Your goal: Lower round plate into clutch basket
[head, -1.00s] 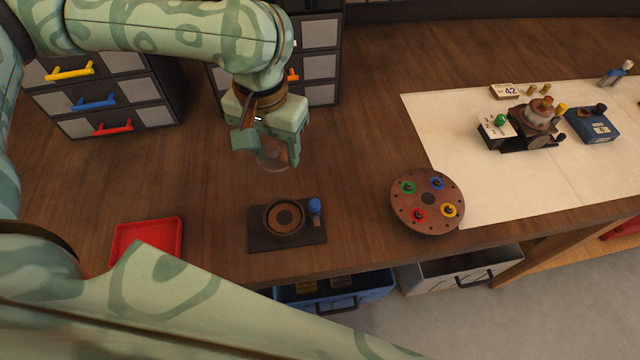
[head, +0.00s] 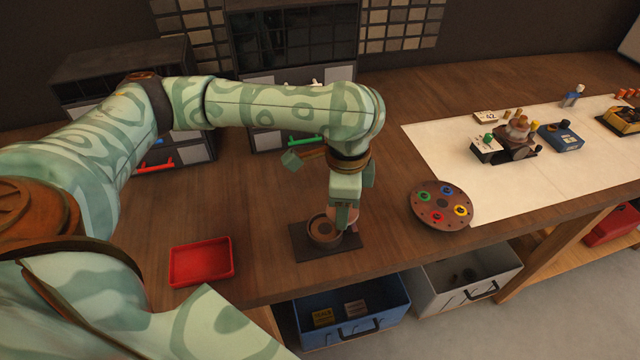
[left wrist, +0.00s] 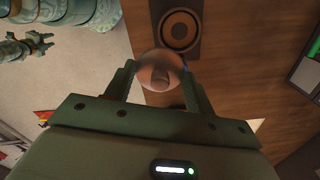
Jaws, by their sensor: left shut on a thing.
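My left gripper (head: 343,215) is shut on a round plate (left wrist: 160,72), which shows as a brownish, slightly see-through disc between the fingertips in the left wrist view. In the head view the fingers hide most of the plate. The clutch basket (head: 322,230) is a dark round cup with a brown middle on a dark square base. It also shows in the left wrist view (left wrist: 180,30), just beyond the plate. The gripper is over the basket's right side; I cannot tell whether the plate touches it.
A red tray (head: 201,262) lies left of the basket. A round brown plate with coloured knobs (head: 441,206) lies to the right, beside a pale mat (head: 430,150) with small fixtures. Blue (head: 350,338) and grey (head: 470,288) bins stand below the front edge. Drawer cabinets stand behind.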

